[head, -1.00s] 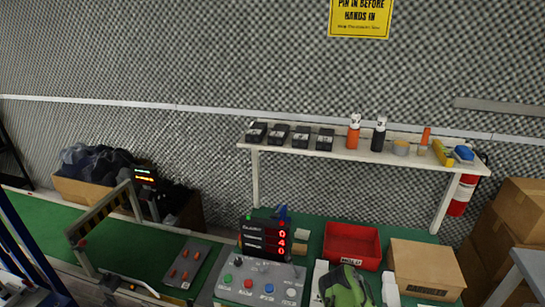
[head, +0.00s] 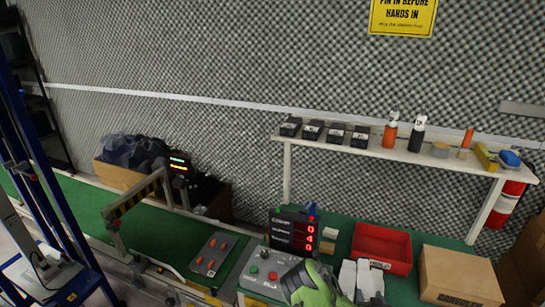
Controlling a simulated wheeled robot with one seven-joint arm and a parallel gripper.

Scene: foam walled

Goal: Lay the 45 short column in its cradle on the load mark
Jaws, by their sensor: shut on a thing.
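I cannot make out the 45 short column, its cradle or the load mark in the head view. My gripper is not clearly in view. A green and dark shape (head: 315,286) rises at the bottom edge in front of the control box; it looks like part of my arm, and what lies below it is cut off. Pale white pieces (head: 362,280) stand just right of it, and I cannot tell what they are.
A green belt (head: 80,200) runs along the left, under a striped gate (head: 137,197). A plate with orange pins (head: 210,256), a control box (head: 262,275), a display (head: 294,232), a red bin (head: 382,247) and a cardboard box (head: 458,278) crowd the front. A loaded shelf (head: 360,147) stands behind.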

